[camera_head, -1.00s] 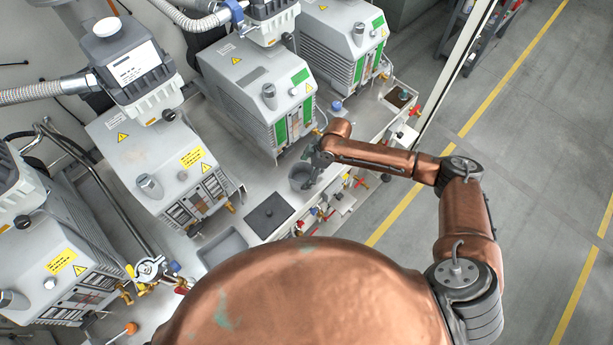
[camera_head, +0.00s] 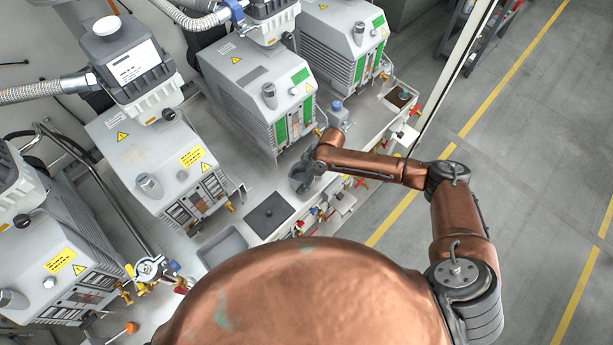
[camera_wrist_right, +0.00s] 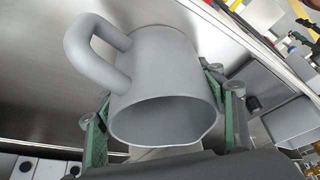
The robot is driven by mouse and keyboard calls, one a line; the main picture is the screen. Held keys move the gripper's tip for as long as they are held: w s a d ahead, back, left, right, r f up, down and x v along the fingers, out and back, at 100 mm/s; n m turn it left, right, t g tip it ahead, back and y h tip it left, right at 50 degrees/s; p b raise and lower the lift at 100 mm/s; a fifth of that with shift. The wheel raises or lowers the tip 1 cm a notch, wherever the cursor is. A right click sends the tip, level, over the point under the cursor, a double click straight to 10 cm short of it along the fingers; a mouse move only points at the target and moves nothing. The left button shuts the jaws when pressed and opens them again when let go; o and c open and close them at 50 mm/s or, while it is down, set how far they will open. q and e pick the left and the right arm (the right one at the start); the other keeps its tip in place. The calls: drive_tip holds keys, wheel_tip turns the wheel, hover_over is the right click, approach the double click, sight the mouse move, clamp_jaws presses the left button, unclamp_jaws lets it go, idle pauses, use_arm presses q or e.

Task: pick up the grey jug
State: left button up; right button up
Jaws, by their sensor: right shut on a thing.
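The grey jug (camera_wrist_right: 165,75) fills the middle of the right wrist view, with its open mouth toward the camera and its handle at upper left. In the head view the jug (camera_head: 297,184) is on or just above the bench, partly hidden by my right gripper (camera_head: 306,172). In the right wrist view my right gripper (camera_wrist_right: 165,120) has its green fingers on either side of the jug, shut on its body. I cannot tell whether the jug's base touches the bench. My left gripper is not in view.
Grey vacuum pumps (camera_head: 258,85) stand behind the jug. A dark square plate (camera_head: 268,215) and a sunken basin (camera_head: 223,247) lie to its left. Valves and taps (camera_head: 325,210) line the bench's front edge. A small tray (camera_head: 399,97) is at the far right end.

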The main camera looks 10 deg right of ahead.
drive_tip(key=c, duration=0.6)
